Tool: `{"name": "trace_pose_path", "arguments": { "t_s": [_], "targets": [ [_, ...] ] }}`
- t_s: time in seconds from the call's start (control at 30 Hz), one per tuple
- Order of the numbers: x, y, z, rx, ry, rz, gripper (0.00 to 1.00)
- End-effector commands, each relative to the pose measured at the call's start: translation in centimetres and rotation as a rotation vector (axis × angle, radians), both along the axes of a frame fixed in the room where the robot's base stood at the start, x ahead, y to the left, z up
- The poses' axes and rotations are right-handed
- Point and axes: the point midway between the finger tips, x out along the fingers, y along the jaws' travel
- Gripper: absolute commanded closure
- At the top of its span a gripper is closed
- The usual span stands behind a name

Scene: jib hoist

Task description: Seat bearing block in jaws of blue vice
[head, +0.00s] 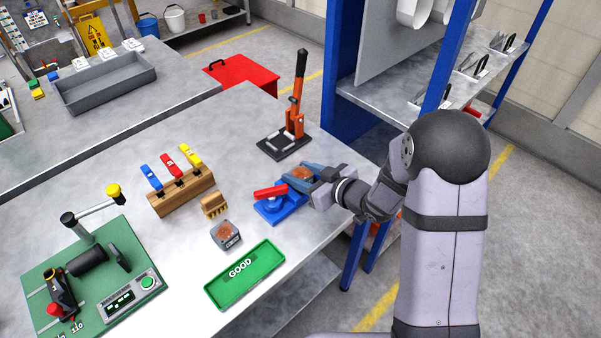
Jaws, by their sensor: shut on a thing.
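The blue vice (268,213) stands on the grey bench near its right edge, with a red part (270,192) on its left side. My gripper (301,177) reaches in from the right and is shut on a bearing block (301,173), whose brown-orange top shows between the fingers. The held block is at the right end of the vice. The fingers hide its sides, so I cannot tell whether it is above the jaws or between them. A second, grey block with a brown-orange top (226,234) sits on the bench, left of the vice.
A green GOOD tray (245,274) lies in front of the vice. A brush (214,205) and a wooden rack with coloured handles (180,192) stand to the left. An orange-handled press (293,125) stands behind. A green test station (95,280) fills the front left. Blue shelving (345,60) rises behind right.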

Motion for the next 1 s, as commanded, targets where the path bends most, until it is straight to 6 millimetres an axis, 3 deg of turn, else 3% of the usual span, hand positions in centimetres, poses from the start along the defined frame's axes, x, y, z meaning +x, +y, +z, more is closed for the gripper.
{"name": "trace_pose_path", "arguments": {
  "t_s": [0.27,0.3,0.37,0.67,1.0],
  "targets": [
    [0.1,0.0,-0.2,0.002,-0.004,-0.001,0.96],
    [0.1,0.0,-0.2,0.002,-0.004,-0.001,0.48],
    [0.1,0.0,-0.2,0.002,-0.004,-0.001,0.38],
    [-0.6,-0.7,-0.1,-0.002,0.001,-0.002,0.38],
    [-3.4,-3.6,1.7,0.001,-0.002,-0.005,0.36]
  ]
}}
